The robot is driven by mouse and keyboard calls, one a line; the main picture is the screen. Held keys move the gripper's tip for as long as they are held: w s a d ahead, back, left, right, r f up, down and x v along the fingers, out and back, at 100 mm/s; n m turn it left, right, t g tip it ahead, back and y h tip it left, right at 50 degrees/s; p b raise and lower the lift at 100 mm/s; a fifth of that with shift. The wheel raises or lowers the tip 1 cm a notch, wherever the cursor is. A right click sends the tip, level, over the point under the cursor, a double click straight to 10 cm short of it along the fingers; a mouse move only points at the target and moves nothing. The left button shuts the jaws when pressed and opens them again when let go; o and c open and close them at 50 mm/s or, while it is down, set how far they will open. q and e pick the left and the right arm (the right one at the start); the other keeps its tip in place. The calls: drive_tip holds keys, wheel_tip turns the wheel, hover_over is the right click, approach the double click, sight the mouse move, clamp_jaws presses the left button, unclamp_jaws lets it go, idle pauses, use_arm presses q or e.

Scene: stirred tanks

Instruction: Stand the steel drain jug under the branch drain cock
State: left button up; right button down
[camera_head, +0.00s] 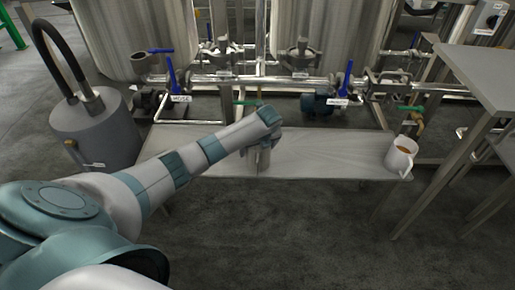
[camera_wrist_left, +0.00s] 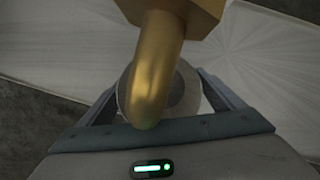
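A round grey metal vessel, seemingly the steel drain jug (camera_wrist_left: 187,95), sits between my left gripper's fingers in the left wrist view. The brass spout of a cock (camera_wrist_left: 160,70) covers part of its mouth; their height gap cannot be judged. My left gripper (camera_head: 266,150) is low over the bench's middle, by a green-handled cock (camera_head: 248,102). Its fingers also show on both sides of the vessel in the left wrist view (camera_wrist_left: 158,92). Whether they press on it is unclear. In the head view the arm largely hides the vessel. My right gripper is out of view.
A white jug with brown liquid (camera_head: 402,152) stands at the right end of the grey bench (camera_head: 330,155), near another green-handled brass cock (camera_head: 416,118). Pipes with blue-handled valves (camera_head: 346,78) run behind. A grey drum (camera_head: 95,130) stands left, a tall table (camera_head: 485,75) right.

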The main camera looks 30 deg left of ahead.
use_arm(q)
drive_tip(key=shift+r, duration=0.15)
drive_tip(key=shift+d+r, duration=0.15)
drive_tip(key=shift+r, duration=0.35)
drive_tip(key=p+v, duration=0.2)
drive_tip(key=v, duration=0.8)
drive_tip(key=shift+r+p, duration=0.35)
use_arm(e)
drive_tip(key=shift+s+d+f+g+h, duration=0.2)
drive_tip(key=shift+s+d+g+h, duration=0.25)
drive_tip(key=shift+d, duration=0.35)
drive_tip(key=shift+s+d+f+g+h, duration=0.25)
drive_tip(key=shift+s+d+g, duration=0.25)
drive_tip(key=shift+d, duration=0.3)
use_arm(q)
drive_tip(key=shift+s+d, duration=0.1)
drive_tip(key=shift+d, duration=0.05)
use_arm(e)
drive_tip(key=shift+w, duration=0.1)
